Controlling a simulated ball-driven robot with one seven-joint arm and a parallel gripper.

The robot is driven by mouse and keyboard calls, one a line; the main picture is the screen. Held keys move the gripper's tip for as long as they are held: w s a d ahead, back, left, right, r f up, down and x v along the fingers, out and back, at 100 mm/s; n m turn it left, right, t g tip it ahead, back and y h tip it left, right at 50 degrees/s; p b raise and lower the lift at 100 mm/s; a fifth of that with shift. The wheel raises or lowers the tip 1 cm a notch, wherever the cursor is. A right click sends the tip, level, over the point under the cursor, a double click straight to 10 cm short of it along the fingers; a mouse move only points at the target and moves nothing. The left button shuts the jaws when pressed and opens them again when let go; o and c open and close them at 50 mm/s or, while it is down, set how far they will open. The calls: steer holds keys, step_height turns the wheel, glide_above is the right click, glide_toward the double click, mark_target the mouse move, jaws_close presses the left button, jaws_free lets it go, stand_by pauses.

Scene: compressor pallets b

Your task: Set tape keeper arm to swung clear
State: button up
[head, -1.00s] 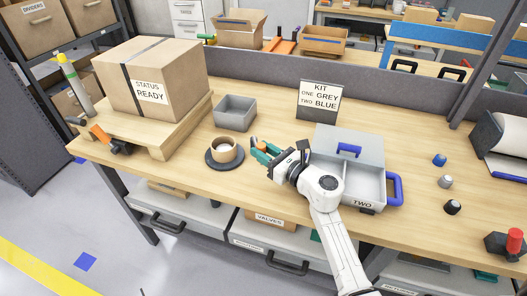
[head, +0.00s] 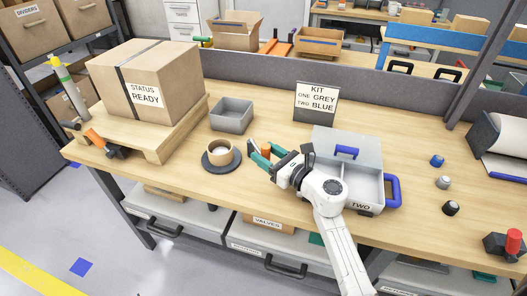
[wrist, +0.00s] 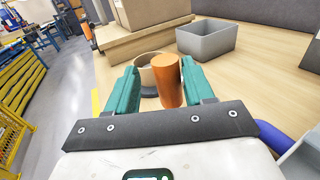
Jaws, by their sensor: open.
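A tan tape roll (head: 232,151) sits on a round dark base (head: 207,163) on the bench, left of my gripper. My gripper (head: 259,152) is open, with its teal fingers pointing left toward the roll. An upright orange cylinder (head: 265,149) shows by the fingers. In the wrist view the orange cylinder (wrist: 168,82) stands between the fingers (wrist: 158,74), nearer the right one, and covers part of the tape roll (wrist: 147,76). I cannot tell whether it touches a finger, or how it joins the keeper arm. No keeper arm is clearly visible.
A grey bin (head: 232,117) stands behind the roll. A large carton (head: 140,85) on a wooden pallet (head: 165,145) is at left. A grey kit case (head: 335,148) with a blue handle lies beneath and beside my arm. The kit sign (head: 316,101) stands behind it.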

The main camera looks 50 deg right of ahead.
steer(key=s+b, duration=0.1)
steer(key=s, duration=0.8)
steer(key=shift+a, duration=0.35)
steer(key=shift+c, duration=0.3)
